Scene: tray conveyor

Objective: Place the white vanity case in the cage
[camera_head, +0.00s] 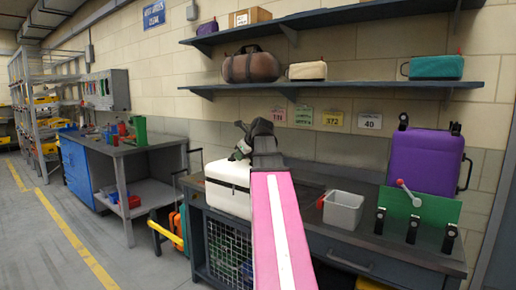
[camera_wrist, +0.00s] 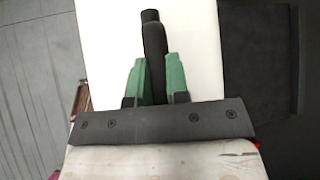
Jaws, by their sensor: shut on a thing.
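The white vanity case (camera_head: 229,186) is at the left end of the dark workbench in the head view. I cannot tell whether it rests on the bench or is held just above it. My gripper (camera_head: 240,154) is at the top of the case. In the wrist view, the green fingers of my gripper (camera_wrist: 156,72) are closed on the dark handle of the white vanity case (camera_wrist: 205,45). The cage (camera_head: 229,250) is a wire-mesh compartment under the left end of the bench. Dim green items show behind its mesh.
My pink arm hides the middle of the bench (camera_head: 310,190). A grey bin (camera_head: 343,211), a green panel with clamps (camera_head: 417,217) and a purple case (camera_head: 424,160) stand to the right. Shelves (camera_head: 345,87) with bags run above. Floor (camera_head: 45,235) is open at left.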

